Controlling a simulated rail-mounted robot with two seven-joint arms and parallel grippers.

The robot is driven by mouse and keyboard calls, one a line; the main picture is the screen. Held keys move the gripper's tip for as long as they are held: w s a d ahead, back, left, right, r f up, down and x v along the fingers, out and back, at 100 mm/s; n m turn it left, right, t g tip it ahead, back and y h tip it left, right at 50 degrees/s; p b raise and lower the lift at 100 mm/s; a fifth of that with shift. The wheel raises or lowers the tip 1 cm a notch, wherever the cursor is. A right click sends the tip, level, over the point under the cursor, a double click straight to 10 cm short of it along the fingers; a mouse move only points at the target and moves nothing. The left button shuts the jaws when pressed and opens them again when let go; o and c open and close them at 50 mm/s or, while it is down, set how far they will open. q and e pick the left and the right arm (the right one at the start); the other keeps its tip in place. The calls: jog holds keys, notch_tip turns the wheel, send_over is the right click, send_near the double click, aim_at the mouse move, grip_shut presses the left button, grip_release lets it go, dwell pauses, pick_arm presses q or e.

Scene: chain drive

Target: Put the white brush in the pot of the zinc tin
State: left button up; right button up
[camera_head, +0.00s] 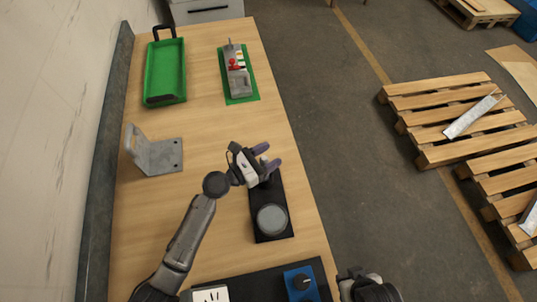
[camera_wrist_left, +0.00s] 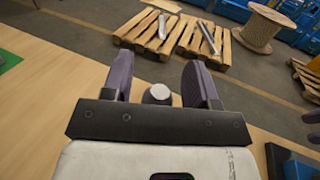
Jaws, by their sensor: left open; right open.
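My left gripper (camera_head: 264,159) is open above the table, over the far end of a black board (camera_head: 275,236). In the left wrist view its two purple fingers (camera_wrist_left: 157,85) stand apart, with a small grey round-topped thing (camera_wrist_left: 157,94) between them. I cannot tell whether they touch it. A round grey thing (camera_head: 271,219), perhaps the zinc tin seen from above, stands on the board on the near side of the gripper. I cannot pick out the white brush for certain. My right gripper (camera_head: 368,289) is open at the bottom edge, partly cut off.
A green tray (camera_head: 165,72) and a grey device on a green mat (camera_head: 239,99) lie at the far end. A grey metal bracket (camera_head: 155,154) stands at left. A blue block (camera_head: 300,284) and a white piece (camera_head: 209,295) are at the near edge.

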pick_arm(q)
jog(key=v, duration=1.2)
jog(key=shift+f, duration=0.1)
jog(key=shift+d, duration=0.1)
